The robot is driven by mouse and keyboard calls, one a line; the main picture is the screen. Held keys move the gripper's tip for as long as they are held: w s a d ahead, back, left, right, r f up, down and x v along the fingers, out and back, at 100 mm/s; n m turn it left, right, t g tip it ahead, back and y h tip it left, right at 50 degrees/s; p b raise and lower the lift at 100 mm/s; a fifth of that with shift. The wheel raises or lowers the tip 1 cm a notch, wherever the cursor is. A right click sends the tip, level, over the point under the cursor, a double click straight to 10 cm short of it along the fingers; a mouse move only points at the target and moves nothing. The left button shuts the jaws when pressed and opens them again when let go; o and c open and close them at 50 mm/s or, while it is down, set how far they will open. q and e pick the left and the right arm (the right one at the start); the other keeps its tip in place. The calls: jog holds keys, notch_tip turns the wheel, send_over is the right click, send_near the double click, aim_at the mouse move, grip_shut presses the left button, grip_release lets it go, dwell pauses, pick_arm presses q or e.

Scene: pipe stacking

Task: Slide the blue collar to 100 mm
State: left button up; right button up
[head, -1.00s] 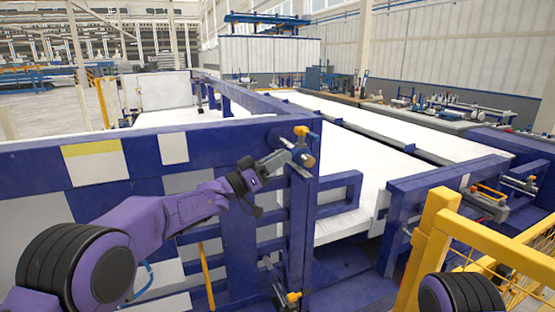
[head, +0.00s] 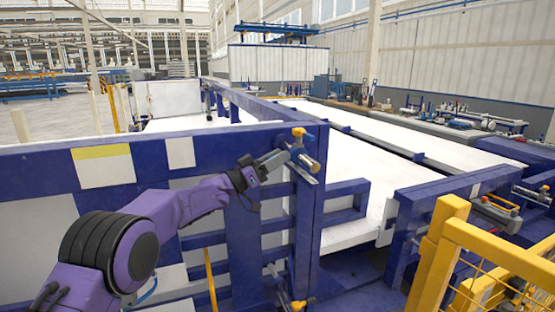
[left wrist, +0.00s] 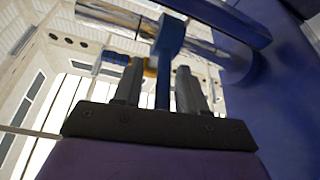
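My left gripper (head: 286,155) is at the top corner of the blue frame, beside a shiny metal rod (head: 308,162). The blue collar (head: 296,144) is small and partly hidden there, below a yellow knob. In the left wrist view, the collar (left wrist: 172,36) sits around the shiny rod (left wrist: 112,14), and its blue stem reaches down between the two grey fingers of my left gripper (left wrist: 158,88). The fingers stand apart, with a gap visible on the stem's left side. Whether the right finger touches it I cannot tell. No scale marks are readable. My right gripper is out of view.
A yellow knob (head: 299,131) sits at the frame's top corner. The tall blue frame (head: 237,215) stands under my left forearm. A yellow guard rail (head: 437,250) stands at the lower right. A long white bed (head: 440,140) lies behind.

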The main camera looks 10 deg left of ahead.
pick_arm(q)
jog(key=shift+f, duration=0.1)
jog(key=b+v, duration=0.5)
jog(key=v, duration=0.5)
jog(key=shift+s+a, duration=0.15)
jog(key=shift+s, duration=0.1)
